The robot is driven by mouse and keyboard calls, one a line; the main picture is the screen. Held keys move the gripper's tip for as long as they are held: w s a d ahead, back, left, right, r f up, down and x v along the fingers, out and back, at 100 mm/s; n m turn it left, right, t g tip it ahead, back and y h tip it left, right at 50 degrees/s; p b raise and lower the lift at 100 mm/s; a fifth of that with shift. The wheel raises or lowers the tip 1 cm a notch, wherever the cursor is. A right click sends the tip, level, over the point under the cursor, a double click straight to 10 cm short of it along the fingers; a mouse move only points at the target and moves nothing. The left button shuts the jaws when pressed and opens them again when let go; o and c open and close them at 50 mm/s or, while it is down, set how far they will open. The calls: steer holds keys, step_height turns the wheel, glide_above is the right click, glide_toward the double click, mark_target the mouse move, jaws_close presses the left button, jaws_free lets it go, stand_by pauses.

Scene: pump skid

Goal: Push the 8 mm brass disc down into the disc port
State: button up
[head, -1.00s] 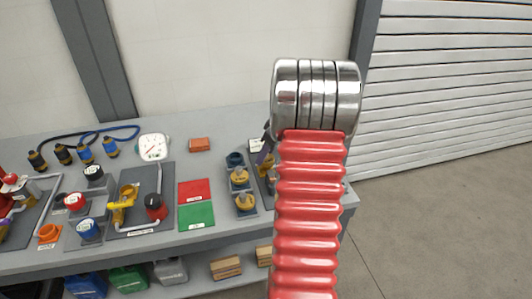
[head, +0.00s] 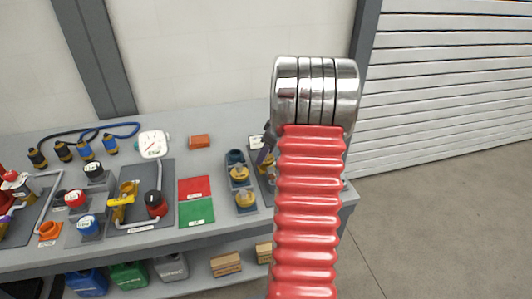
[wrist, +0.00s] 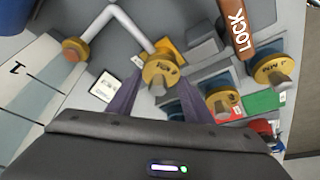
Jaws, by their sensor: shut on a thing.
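In the wrist view, a round brass disc (wrist: 160,70) with a grey stem sits between my two purple fingers. My gripper (wrist: 158,94) is shut on the stem of this disc. The marking on the disc is turned and only partly readable; it seems to end in "MM". A pale pipe (wrist: 128,22) runs up to the disc, and a yellow-orange part (wrist: 172,48) shows just behind it. The disc port under the disc is hidden, so I cannot tell how deep it sits.
Other brass discs stand close on the right in the wrist view, one (wrist: 223,102) near my finger and one (wrist: 273,70) farther right. A brown LOCK bar (wrist: 246,25) lies above. Another brass fitting (wrist: 75,50) is at left. The head view shows a rack (head: 236,157) with two discs.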

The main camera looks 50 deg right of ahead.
steer(key=shift+f, duration=0.5)
stand_by(0.3)
steer(key=o, duration=1.3)
steer(key=shift+c, duration=0.2)
steer(key=shift+r, duration=0.15)
steer(key=v, duration=1.3)
steer(key=shift+r, duration=0.25)
steer(key=shift+m, duration=0.3)
